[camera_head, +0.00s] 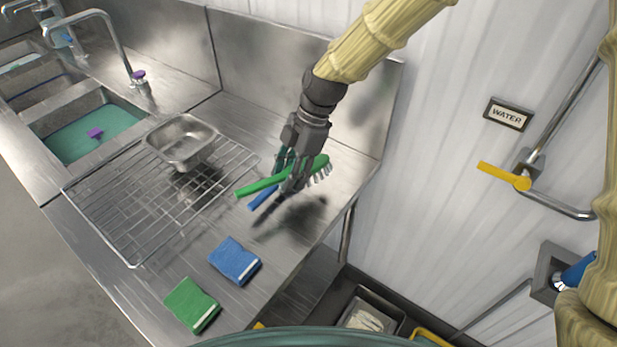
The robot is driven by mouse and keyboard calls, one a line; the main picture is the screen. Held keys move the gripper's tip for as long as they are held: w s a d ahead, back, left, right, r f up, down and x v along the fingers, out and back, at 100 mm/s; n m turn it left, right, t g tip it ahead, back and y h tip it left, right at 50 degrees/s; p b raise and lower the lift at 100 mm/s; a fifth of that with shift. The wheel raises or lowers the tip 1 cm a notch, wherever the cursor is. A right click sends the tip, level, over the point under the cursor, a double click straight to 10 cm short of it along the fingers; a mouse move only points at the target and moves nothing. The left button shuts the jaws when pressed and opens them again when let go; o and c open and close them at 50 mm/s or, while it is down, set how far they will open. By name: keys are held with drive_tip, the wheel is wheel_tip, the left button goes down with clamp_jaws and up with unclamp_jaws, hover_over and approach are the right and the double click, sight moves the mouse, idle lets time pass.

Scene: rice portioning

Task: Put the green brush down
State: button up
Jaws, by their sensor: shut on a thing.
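The green brush (257,187) is a long green handle with pale bristles at its right end. My gripper (291,180) is shut on it near the bristle end and holds it tilted over the right part of the steel counter (340,167). A shadow lies on the counter below. A blue handle (262,198) shows just under the green brush, partly hidden by it and by my gripper. I cannot tell whether the two touch.
A blue sponge (234,261) and a green sponge (192,304) lie at the front of the counter. A wire rack (122,213) bears a steel pan (181,139). A water-filled sink (83,127) is at left. The wall and a yellow-handled valve (505,176) are at right.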

sight(309, 181)
drive_tip(key=d, duration=0.3)
drive_tip(key=d+p, duration=0.1)
drive_tip(key=shift+w+d+f, duration=0.15)
drive_tip(key=shift+w+f, duration=0.05)
drive_tip(key=shift+w, duration=0.15)
drive_tip(key=shift+f+p, duration=0.7)
drive_tip(key=shift+f, duration=1.05)
drive_tip(key=shift+f+b, duration=0.3)
drive_tip(key=shift+f, duration=0.3)
drive_tip(key=o, duration=1.3)
drive_tip(key=shift+r, duration=0.5)
drive_tip(key=b+v, duration=0.2)
drive_tip(key=v, duration=1)
drive_tip(key=shift+r+b, duration=0.1)
drive_tip(key=shift+b, duration=0.25)
